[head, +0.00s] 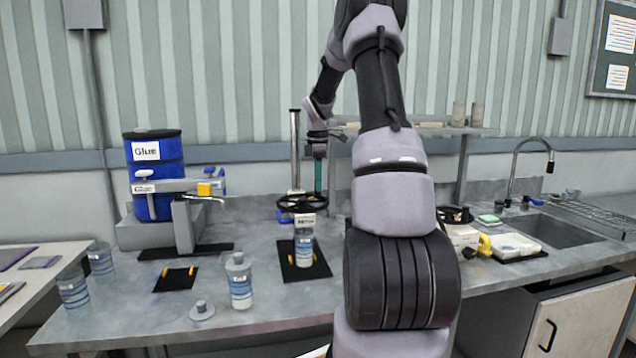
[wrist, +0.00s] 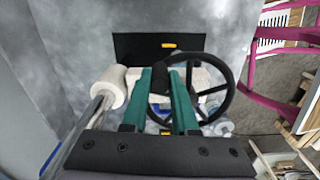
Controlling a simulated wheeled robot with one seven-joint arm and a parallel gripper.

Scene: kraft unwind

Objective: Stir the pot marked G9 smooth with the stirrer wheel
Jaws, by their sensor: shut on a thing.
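The black stirrer wheel (head: 302,203) sits level on the stirrer, beside a metal post, and its rim and spokes show in the wrist view (wrist: 226,88). A white pot with a blue band (head: 304,252) stands upright beneath the wheel on a black mat; I cannot read a G9 mark on it. My gripper (head: 319,190) reaches down at the wheel's right side. In the wrist view its teal fingers (wrist: 172,90) are shut on a black part at the wheel's left edge. The pot's inside is hidden.
Another blue-banded pot (head: 239,283) stands left of the stirrer, with a grey lid (head: 202,310) nearby. A blue glue drum (head: 155,173) and dispenser stand at left. A sink (head: 560,231) is at right. My arm hides the bench's middle.

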